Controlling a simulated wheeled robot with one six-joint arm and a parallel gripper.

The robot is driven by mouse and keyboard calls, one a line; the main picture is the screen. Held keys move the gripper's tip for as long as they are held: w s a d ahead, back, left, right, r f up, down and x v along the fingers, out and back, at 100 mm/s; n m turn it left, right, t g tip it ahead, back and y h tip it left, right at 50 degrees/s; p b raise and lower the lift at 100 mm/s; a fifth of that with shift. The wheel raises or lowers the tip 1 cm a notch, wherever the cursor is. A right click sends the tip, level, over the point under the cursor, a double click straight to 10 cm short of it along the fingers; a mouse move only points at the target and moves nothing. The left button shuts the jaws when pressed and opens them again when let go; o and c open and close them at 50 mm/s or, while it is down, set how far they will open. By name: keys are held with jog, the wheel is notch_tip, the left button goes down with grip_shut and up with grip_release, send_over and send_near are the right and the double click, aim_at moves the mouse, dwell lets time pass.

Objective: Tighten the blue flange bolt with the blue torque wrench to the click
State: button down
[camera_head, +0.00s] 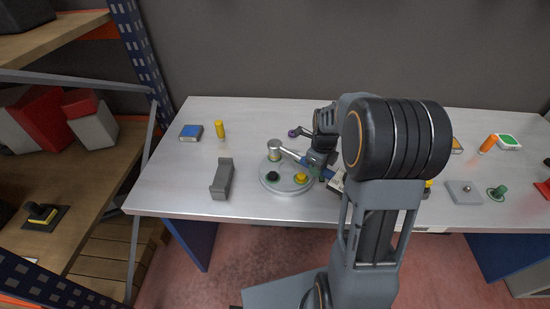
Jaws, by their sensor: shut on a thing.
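The blue torque wrench (290,154) lies with its silver head (274,147) over the back edge of a round grey flange (286,189). Its blue handle runs right to my gripper (312,160), which is shut on it. On the flange a dark green bolt (272,177) shows at the front left and a yellow bolt (301,177) at the front right. The blue flange bolt is not visible; the wrench head may cover it, but I cannot tell how they meet. My arm hides part of the bench right of the flange.
A grey bracket (222,179) stands left of the flange. A blue box (191,132) and a yellow cylinder (220,129) are behind it. A purple-ended tool (294,133) lies behind the wrench. An orange cylinder (488,144) and a grey plate (464,192) are at the right.

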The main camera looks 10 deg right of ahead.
jog(key=shift+w+d+r+n, duration=0.1)
jog(key=shift+w+d+n, duration=0.45)
jog(key=shift+w, duration=0.15)
dwell(0.6)
jog(key=c, duration=1)
grip_release()
jog(key=shift+s, duration=0.1)
jog(key=shift+f, duration=0.25)
jog(key=shift+f+t+b, duration=0.3)
jog(key=shift+f+b, duration=0.1)
jog(key=shift+b, duration=0.35)
jog(key=shift+s+d+f+t+b, duration=0.15)
jog(key=shift+f+t+b, duration=0.35)
jog(key=shift+b, duration=0.55)
jog(key=shift+s+a+f+t+b, duration=0.15)
jog(key=shift+f+t+b, duration=0.15)
jog(key=shift+f+b, duration=0.5)
jog(key=shift+d+r, duration=0.1)
jog(key=shift+r, duration=0.1)
grip_shut()
